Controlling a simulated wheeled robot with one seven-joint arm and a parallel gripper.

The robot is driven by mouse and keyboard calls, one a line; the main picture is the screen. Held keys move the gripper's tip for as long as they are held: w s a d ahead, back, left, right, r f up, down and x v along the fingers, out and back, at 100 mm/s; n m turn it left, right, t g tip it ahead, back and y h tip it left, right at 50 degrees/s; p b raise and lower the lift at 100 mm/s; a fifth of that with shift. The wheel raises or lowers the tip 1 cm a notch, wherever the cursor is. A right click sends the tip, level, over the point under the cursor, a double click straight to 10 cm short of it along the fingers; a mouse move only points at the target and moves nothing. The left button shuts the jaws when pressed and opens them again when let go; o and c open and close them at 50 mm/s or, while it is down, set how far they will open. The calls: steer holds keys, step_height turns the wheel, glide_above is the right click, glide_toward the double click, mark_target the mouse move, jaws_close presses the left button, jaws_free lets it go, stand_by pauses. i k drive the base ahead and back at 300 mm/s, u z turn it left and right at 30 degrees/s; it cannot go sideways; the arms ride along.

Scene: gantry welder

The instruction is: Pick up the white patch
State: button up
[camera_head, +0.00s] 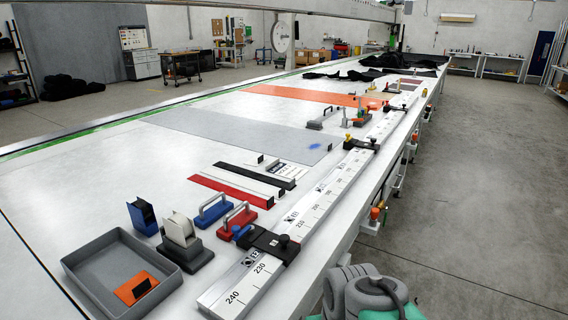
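A white strip (246,180) lies between the black strip and a red strip (230,190). Part of my arm, grey and teal, shows at the bottom edge, right of the table. My gripper's fingers cannot be made out.
A grey tray (88,262) holds an orange piece (137,288). Beside it stand a blue holder (143,216), a tape dispenser (184,243), and blue (213,209) and red (237,217) handled blocks. A measuring rail (318,200) runs along the table's right edge. The right floor is clear.

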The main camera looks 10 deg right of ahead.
mark_target(254, 161)
steer(key=z, duration=1.7)
steer(key=i, duration=2.45)
steer(key=u, duration=4.3)
